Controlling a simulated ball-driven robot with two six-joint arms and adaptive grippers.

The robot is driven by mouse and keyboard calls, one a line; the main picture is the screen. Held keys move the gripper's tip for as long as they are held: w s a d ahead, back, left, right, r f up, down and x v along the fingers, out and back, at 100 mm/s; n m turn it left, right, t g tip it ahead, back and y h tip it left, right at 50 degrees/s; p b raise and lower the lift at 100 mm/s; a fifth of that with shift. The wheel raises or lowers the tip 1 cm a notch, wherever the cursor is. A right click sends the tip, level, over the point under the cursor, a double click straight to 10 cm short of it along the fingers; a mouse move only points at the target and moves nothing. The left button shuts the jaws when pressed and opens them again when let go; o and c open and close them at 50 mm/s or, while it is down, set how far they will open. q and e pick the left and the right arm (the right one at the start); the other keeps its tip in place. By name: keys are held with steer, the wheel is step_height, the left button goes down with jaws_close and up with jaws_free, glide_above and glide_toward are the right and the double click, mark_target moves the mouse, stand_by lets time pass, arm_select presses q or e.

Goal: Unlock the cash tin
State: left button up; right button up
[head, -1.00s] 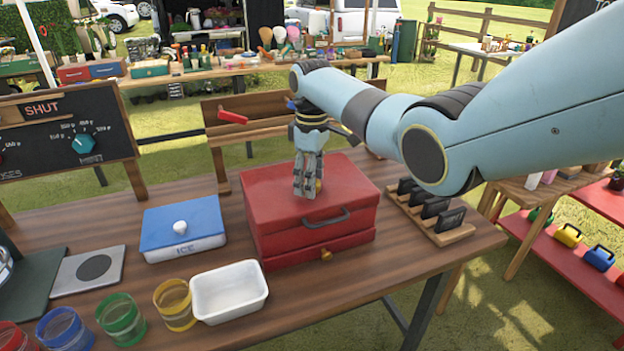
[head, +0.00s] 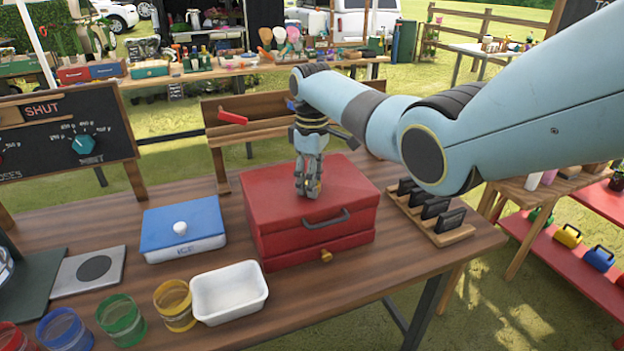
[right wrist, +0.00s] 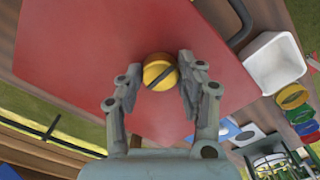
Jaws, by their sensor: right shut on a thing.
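The red cash tin (head: 270,190) stands shut on the wooden table, with a dark handle (head: 326,218) on its front and a small brass knob (head: 326,256) on the lower drawer. My right gripper (head: 309,190) points down onto the tin's lid. In the right wrist view my right gripper (right wrist: 161,88) is shut on a round yellow lock knob (right wrist: 160,70) on the red lid, one finger on each side. A dark slot runs diagonally across the knob's face. In the head view the fingers mostly hide the knob. My left gripper is not in view.
A blue ice box (head: 165,236) and a white tray (head: 229,296) stand left of the tin. Several coloured jars line the front left. A wooden rack (head: 451,235) with dark cards is close on the right. A wooden trough (head: 262,120) stands behind.

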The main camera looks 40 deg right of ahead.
steer(key=m+p, duration=0.2)
steer(key=m, duration=0.2)
steer(key=shift+r, duration=0.15)
steer(key=m+p, duration=0.2)
steer(key=m, duration=0.2)
steer(key=m+p, duration=0.1)
steer(key=m, duration=0.4)
steer(key=m+p, duration=0.1)
steer(key=m, duration=0.3)
steer(key=shift+m, duration=0.4)
stand_by(0.3)
steer(key=o, duration=1.2)
steer(key=shift+c, duration=0.2)
